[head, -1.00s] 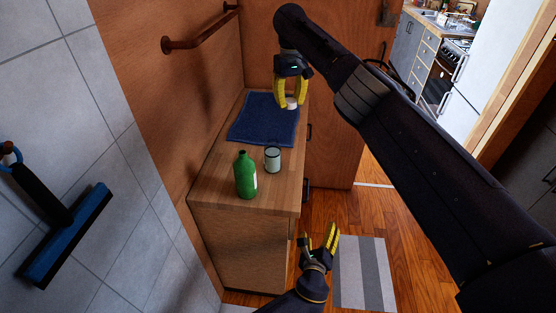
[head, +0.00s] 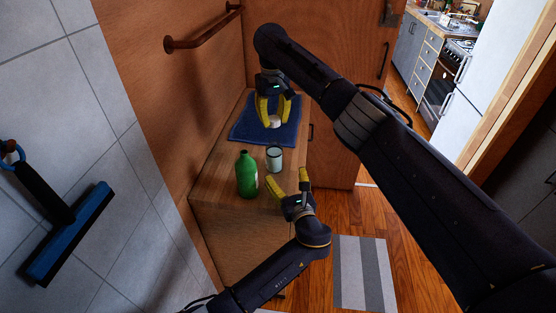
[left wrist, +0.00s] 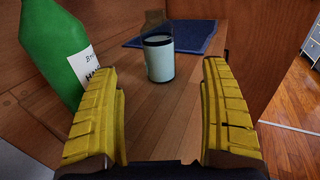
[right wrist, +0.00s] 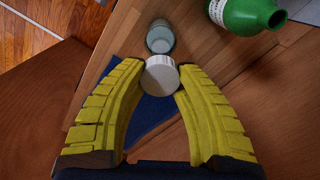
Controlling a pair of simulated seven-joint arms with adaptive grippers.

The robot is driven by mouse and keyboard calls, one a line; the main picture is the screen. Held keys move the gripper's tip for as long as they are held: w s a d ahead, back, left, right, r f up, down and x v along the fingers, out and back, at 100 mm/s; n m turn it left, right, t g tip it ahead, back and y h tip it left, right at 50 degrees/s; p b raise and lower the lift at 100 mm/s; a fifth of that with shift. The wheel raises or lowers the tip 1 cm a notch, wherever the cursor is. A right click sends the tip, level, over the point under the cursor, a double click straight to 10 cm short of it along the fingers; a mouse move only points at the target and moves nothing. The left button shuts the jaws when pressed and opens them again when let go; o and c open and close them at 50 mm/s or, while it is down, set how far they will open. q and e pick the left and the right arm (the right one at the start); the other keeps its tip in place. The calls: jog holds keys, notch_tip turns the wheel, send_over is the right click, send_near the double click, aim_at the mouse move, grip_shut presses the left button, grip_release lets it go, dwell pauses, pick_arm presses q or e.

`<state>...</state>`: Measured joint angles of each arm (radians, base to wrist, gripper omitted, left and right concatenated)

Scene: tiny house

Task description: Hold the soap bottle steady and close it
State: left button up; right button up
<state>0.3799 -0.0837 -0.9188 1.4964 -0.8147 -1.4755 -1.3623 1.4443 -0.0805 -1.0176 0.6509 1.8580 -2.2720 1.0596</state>
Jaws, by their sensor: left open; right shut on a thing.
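The green soap bottle (head: 247,175) stands upright and uncapped on the wooden cabinet top. It also shows at the left of the left wrist view (left wrist: 65,45) and at the top right of the right wrist view (right wrist: 243,12). A white cap (right wrist: 161,75) is between the fingertips of my right gripper (head: 273,121), which is shut on it above the blue cloth. My left gripper (head: 288,184) is open and empty at the cabinet's front edge, to the right of the bottle and apart from it.
A glass (head: 274,158) stands just right of the bottle; it is in front of my left fingers in the left wrist view (left wrist: 158,60). A blue cloth (head: 245,128) lies at the back of the cabinet top (head: 218,180). A wall rail (head: 200,36) is above left.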

aim_at(274, 154)
pick_arm(q)
jog(key=shift+w+a, duration=0.1)
jog(key=shift+a, duration=0.05)
jog(key=shift+x, duration=5.95)
jog(key=shift+c, duration=0.3)
jog(key=c, duration=1.6)
jog(key=shift+f, duration=0.1)
pick_arm(e)
jog(key=shift+s+f, duration=0.1)
jog(key=shift+f, duration=2.45)
jog(key=shift+f, duration=0.15)
jog(key=shift+f, duration=0.7)
pick_arm(q)
grip_shut()
pick_arm(e)
jog(key=shift+f, duration=0.6)
